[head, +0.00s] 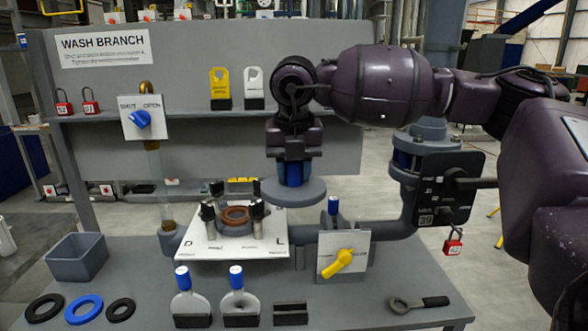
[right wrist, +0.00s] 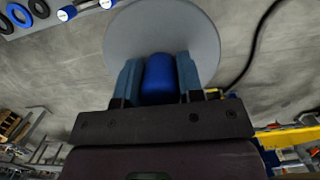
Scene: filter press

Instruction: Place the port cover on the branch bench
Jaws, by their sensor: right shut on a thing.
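My right gripper (head: 292,170) points down and is shut on the blue knob of the port cover (head: 293,192), a grey disc. The cover hangs roughly level in the air, above and behind the right part of the white plate. In the right wrist view, the blue knob sits between the two fingers (right wrist: 159,78), with the grey disc (right wrist: 160,32) beyond. The branch bench (head: 410,268) is the grey table below. A port with a reddish-brown ring (head: 235,214) stands uncovered on the white plate (head: 198,247), with black knobs around it. My left gripper is not in view.
A yellow-handled valve (head: 339,263) and a pipe stand right of the plate. Rings (head: 84,309) and a grey bin (head: 77,257) are at left. Bare bench shows right of the valve.

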